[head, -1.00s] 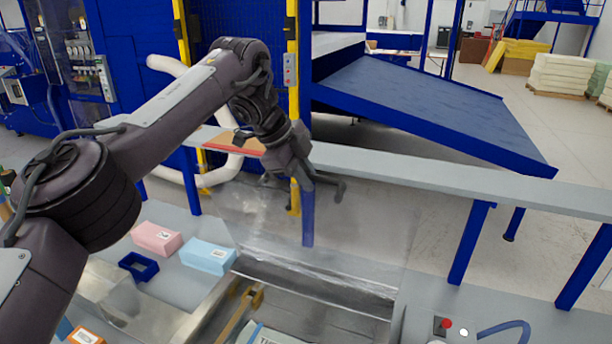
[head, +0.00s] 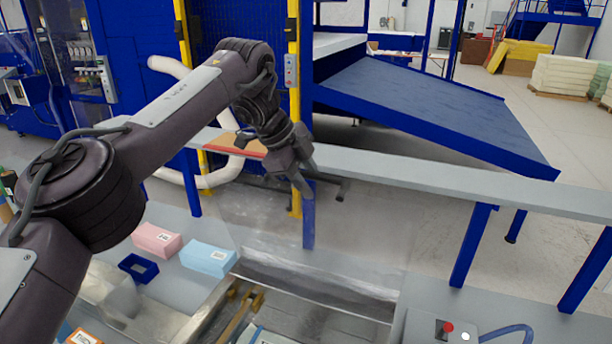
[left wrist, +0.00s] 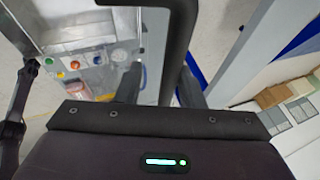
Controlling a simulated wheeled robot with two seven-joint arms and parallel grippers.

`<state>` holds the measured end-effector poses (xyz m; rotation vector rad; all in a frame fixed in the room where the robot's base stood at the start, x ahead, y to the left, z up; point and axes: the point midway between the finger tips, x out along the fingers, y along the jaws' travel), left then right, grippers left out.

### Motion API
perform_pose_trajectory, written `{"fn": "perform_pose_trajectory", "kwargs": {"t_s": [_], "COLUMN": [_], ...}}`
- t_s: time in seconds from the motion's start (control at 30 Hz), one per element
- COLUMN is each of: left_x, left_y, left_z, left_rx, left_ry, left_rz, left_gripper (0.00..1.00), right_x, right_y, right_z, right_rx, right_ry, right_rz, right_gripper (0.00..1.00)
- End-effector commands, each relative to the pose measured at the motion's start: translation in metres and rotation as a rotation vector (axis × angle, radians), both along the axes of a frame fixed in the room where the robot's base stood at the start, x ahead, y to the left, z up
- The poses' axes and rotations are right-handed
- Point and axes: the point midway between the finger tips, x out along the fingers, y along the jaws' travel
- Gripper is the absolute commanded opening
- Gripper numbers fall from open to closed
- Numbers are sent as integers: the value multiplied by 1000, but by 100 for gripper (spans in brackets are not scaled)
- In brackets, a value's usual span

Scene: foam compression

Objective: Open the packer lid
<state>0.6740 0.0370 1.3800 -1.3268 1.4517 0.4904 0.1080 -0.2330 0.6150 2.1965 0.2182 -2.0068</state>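The packer lid (head: 350,243) is a clear, hard-to-see panel in the head view, raised steeply above the far side of the open packer (head: 320,315). Its lower edge runs along the packer's far metal rim. In the left wrist view, dark gripper parts (left wrist: 165,85) show in front of a metal control panel. My right gripper is not in view.
A pink box (head: 157,239), a light-blue box (head: 208,258) and a small dark-blue tray (head: 138,267) lie left of the packer. A grey rail (head: 430,181) on blue legs runs behind it. A red button (head: 447,327) is at the front right.

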Motion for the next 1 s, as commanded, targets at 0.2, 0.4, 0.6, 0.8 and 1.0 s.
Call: {"fn": "perform_pose_trajectory", "kwargs": {"t_s": [0.2,0.4,0.6,0.8,1.0], "left_x": [-3,-8,-11,-12,-11], "left_y": [12,27,33,34,34], "left_z": [23,51,64,65,65], "left_rx": [3,5,2,2,2], "left_ry": [-4,-1,2,3,3], "left_rz": [2,1,1,0,0], "left_gripper": [36,36,36,36,36], "right_x": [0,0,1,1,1], "right_y": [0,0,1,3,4], "right_z": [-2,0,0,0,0], "right_rx": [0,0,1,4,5], "right_ry": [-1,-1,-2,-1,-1], "right_rz": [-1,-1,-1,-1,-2], "right_gripper": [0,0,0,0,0]}}
